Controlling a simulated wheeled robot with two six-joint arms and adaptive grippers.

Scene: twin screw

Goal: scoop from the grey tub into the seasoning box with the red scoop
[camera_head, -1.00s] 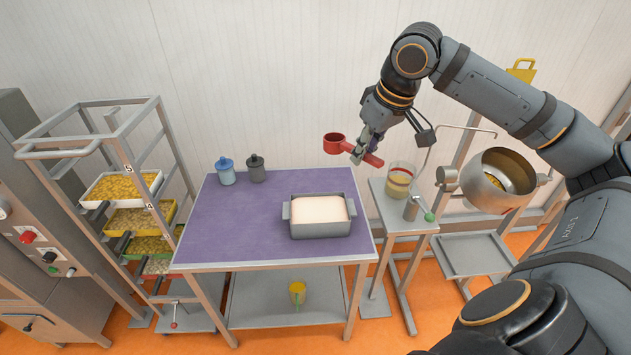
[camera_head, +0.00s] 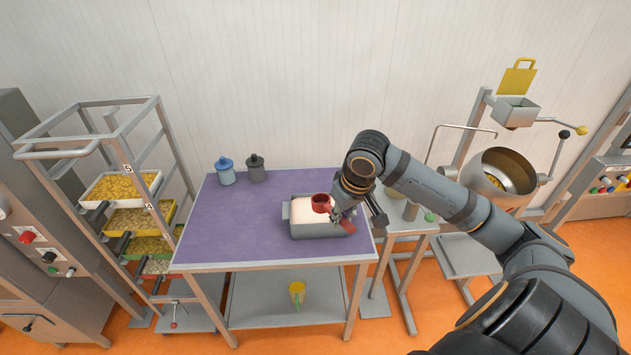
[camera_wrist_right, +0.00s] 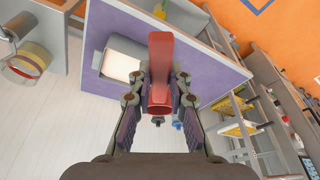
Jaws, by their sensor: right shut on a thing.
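The grey tub (camera_head: 318,230) stands on the purple table and holds a pale, nearly level filling. My right gripper (camera_head: 344,216) is over the tub's right side, shut on the red scoop (camera_head: 322,203). The scoop's cup is over the filling; I cannot tell whether it touches it. The scoop also shows between the fingers in the right wrist view (camera_wrist_right: 160,75), with the tub (camera_wrist_right: 121,65) beside it. A small grey box (camera_head: 516,112) with a yellow plate, perhaps the seasoning box, is mounted at the right. My left gripper is not in view.
A blue jar (camera_head: 226,172) and a dark jar (camera_head: 256,169) stand at the table's back left. A steel drum (camera_head: 505,172) stands to the right, behind my right arm. A rack of trays (camera_head: 120,188) stands at the left. The table's left half (camera_head: 225,225) is clear.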

